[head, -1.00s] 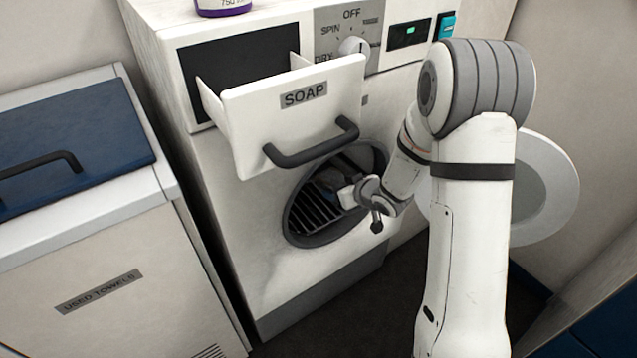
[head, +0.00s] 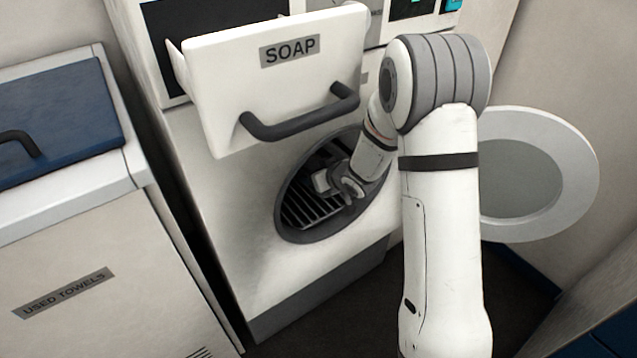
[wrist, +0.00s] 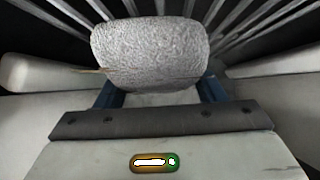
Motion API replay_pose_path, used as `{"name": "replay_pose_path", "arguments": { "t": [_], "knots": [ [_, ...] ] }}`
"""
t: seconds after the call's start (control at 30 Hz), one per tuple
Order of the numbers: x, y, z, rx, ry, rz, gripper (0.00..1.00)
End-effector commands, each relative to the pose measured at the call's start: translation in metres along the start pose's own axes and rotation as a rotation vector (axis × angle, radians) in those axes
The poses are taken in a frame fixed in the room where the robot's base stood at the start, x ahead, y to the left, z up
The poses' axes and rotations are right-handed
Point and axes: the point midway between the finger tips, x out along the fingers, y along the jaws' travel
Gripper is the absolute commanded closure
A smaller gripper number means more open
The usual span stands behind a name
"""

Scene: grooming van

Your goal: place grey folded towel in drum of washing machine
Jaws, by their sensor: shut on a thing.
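The grey folded towel (wrist: 150,52) fills the middle of the wrist view, with rough grey cloth. My gripper (wrist: 150,85) is shut on it, its blue-sided fingers mostly hidden behind the towel. In the head view my gripper (head: 322,182) reaches into the round opening of the washing machine (head: 225,215). The ribbed dark drum (head: 302,208) shows behind it, and its ribs also spread around the towel in the wrist view. In the head view the towel is hard to make out. I cannot tell whether it touches the drum.
The open soap drawer (head: 215,95) juts out just above the drum opening. The round door (head: 570,190) stands open to the right. A used towels bin (head: 90,250) with a blue lid (head: 70,140) stands to the left.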

Motion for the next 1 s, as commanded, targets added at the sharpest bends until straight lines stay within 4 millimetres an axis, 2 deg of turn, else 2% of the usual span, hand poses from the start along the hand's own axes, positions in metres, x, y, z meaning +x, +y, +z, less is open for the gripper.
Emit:
{"name": "replay_pose_path", "arguments": {
  "t": [0.03, 0.1, 0.57, 0.6, 0.83, 1.0],
  "knots": [
    [0.0080, 0.0002, 0.0120, 0.000, 0.000, 0.000, 0.63],
    [0.0123, 0.0002, 0.0173, 0.000, 0.001, 0.001, 0.63],
    [0.0149, 0.0013, 0.0195, 0.002, 0.000, 0.004, 0.63],
    [0.0143, 0.0013, 0.0186, 0.002, 0.000, 0.004, 0.35],
    [0.0140, 0.0016, 0.0186, 0.002, 0.000, 0.004, 0.16],
    [0.0140, 0.0018, 0.0186, 0.002, 0.000, 0.005, 0.15]
  ]
}}
